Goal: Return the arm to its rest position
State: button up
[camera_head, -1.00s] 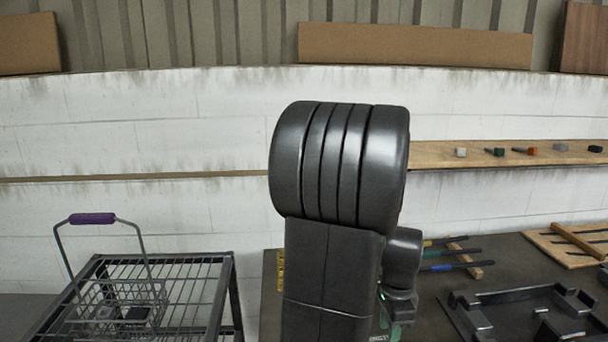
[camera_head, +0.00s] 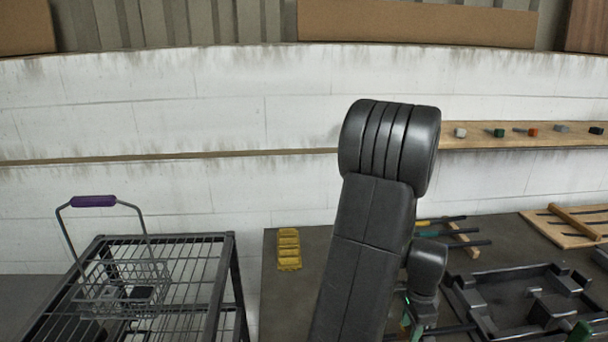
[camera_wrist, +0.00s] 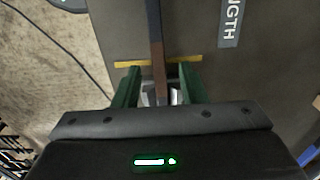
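My arm (camera_head: 375,225) rises in front of the workbench in the head view, its upper link leaning so that its rounded top joint is up and to the right. My gripper (camera_wrist: 158,68) shows in the wrist view with its two green fingers spread apart. A narrow blue-and-brown bar (camera_wrist: 156,50) runs between the fingers in the picture, with clear gaps on both sides. I cannot tell how far below the fingers it lies. Something pale between the finger bases is unclear. In the head view the fingers cannot be made out with certainty.
The dark workbench (camera_head: 290,300) holds a yellow tray (camera_head: 288,250), blue- and green-handled tools (camera_head: 455,244) and a black fixture tray (camera_head: 490,318). A wire basket (camera_head: 125,290) stands on a rack (camera_head: 195,265) at left. A wall shelf (camera_head: 470,136) holds several small blocks.

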notch_tip(320, 180, up, 7)
jog(key=shift+a, duration=0.15)
jog(key=shift+s+a, duration=0.1)
dwell(0.4)
